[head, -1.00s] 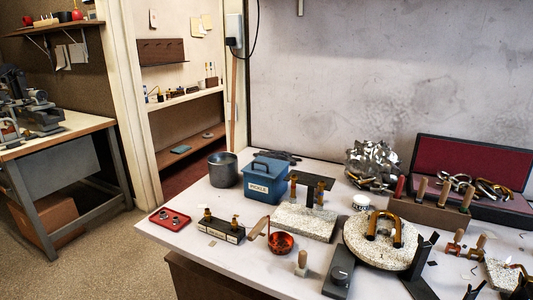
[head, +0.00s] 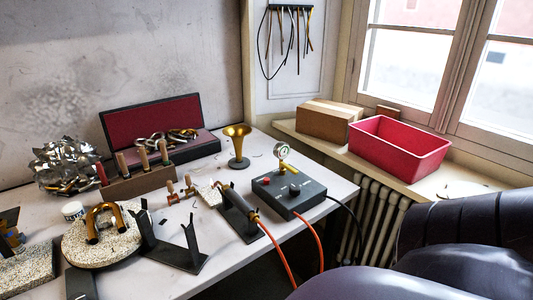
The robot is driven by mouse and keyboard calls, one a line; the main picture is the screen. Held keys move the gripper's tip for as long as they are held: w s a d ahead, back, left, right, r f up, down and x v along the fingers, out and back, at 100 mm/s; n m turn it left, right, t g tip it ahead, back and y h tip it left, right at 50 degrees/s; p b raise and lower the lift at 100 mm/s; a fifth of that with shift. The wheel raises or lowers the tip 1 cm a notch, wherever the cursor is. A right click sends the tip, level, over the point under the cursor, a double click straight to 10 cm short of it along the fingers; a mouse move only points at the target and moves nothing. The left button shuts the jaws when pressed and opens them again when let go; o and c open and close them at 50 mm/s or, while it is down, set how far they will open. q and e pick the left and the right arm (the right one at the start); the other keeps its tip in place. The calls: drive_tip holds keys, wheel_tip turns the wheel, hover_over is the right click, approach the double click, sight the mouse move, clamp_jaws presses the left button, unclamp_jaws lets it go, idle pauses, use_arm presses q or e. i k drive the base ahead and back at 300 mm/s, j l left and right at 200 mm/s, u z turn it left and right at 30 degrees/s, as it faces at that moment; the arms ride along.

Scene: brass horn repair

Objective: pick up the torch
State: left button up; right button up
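The torch (head: 238,201) appears as a dark, slim tool resting on a black stand (head: 246,234) in the middle of the bench in the head view. An orange hose (head: 276,249) runs from its near end down over the bench's front edge. A dark control box (head: 289,194) with a round gauge (head: 281,151) and a red knob stands just right of it. Neither of my grippers is in view. A large dark rounded part of mine fills the lower right corner, and no fingers show on it.
A two-armed black stand (head: 176,250) stands left of the torch. A brass bell (head: 238,146) stands behind it. A second orange hose (head: 311,234) and a black cable (head: 349,219) hang off the front edge. A red bin (head: 399,148) sits on the windowsill.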

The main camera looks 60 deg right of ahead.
sight(230, 193)
drive_tip(key=z, duration=1.45)
drive_tip(key=i+l+u, duration=0.3)
drive_tip(key=u, duration=0.15)
drive_tip(key=l+u, duration=0.8)
drive_tip(key=k+j, duration=0.05)
drive_tip(key=j, duration=0.05)
